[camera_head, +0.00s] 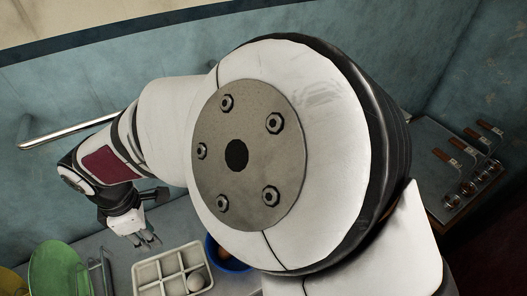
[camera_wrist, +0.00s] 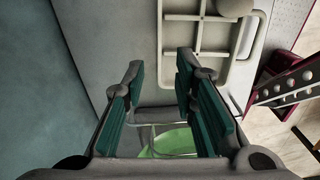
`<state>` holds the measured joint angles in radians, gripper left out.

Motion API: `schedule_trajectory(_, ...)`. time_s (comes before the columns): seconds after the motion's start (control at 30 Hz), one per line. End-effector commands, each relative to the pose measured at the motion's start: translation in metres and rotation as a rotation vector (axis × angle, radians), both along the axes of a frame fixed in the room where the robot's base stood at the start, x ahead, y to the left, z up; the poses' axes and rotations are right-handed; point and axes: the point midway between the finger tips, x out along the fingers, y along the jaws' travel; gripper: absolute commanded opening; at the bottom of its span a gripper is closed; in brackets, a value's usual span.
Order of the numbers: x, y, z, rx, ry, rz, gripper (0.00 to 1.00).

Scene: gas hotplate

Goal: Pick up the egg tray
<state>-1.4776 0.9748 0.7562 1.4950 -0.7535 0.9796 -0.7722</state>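The egg tray (camera_head: 167,254) is pale, with several square compartments, and lies on the grey counter at the bottom of the head view. In the wrist view the tray (camera_wrist: 258,40) is at the top, partly cut off by the frame. My gripper (camera_head: 146,240) points down above the counter, just behind and left of the tray. In the wrist view my gripper (camera_wrist: 160,68) has its two teal-padded fingers apart with nothing held between them. The tray lies beyond the fingertips.
A green plate (camera_head: 60,268) stands left of the tray by a metal rack (camera_head: 104,270); a yellow one is at the far left. A blue bowl (camera_head: 215,252) sits close to the tray's right. My arm hides much of the counter. The hotplate knobs (camera_head: 468,187) are at right.

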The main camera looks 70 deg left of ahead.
Motion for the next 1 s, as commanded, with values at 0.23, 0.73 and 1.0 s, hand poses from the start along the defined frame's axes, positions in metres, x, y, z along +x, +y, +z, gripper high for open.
schedule_trajectory(0.23, 0.0, -0.001, -0.045, -0.002, 0.0, 0.0, 0.26)
schedule_trajectory(0.73, 0.006, -0.001, -0.095, -0.002, 0.001, -0.001, 0.26)
schedule_trajectory(1.0, 0.006, 0.0, -0.11, 0.001, 0.001, -0.001, 0.26)
